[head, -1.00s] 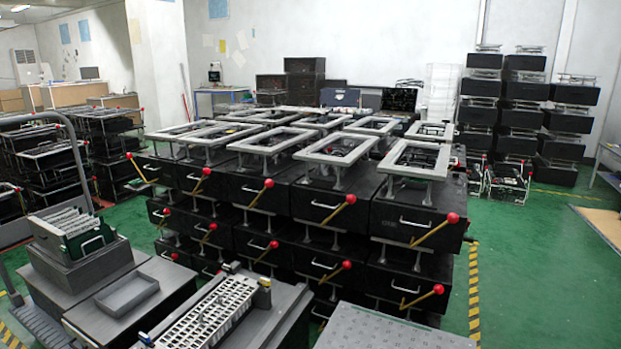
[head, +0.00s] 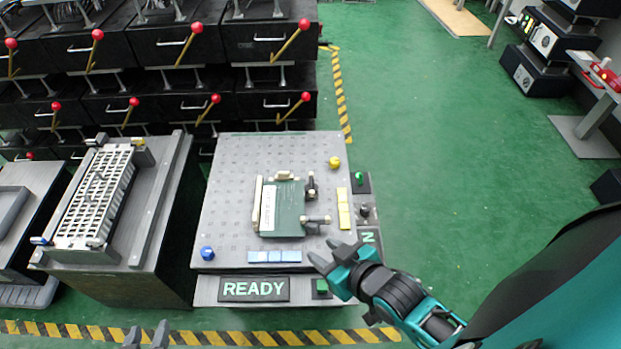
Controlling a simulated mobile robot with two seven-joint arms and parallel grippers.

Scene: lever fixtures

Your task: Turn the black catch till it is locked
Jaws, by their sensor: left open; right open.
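A grey perforated fixture plate (head: 235,160) carries a green circuit board (head: 287,205) with a white label strip. A small dark catch (head: 311,185) stands at the board's right edge. Another dark catch-like part (head: 317,220) lies sideways at its lower right corner. I cannot tell for sure which is the black catch or whether either is locked. My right gripper (head: 332,256) is open and empty by the plate's lower right corner, apart from both catches. My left gripper (head: 147,334) is open at the bottom edge, left of the fixture; only its fingertips show.
A yellow knob (head: 334,162), a blue knob (head: 207,253), a yellow block (head: 344,208) and a blue block (head: 274,256) sit on the plate. A READY sign (head: 254,289) is in front. Stacked black fixtures (head: 265,45) stand behind.

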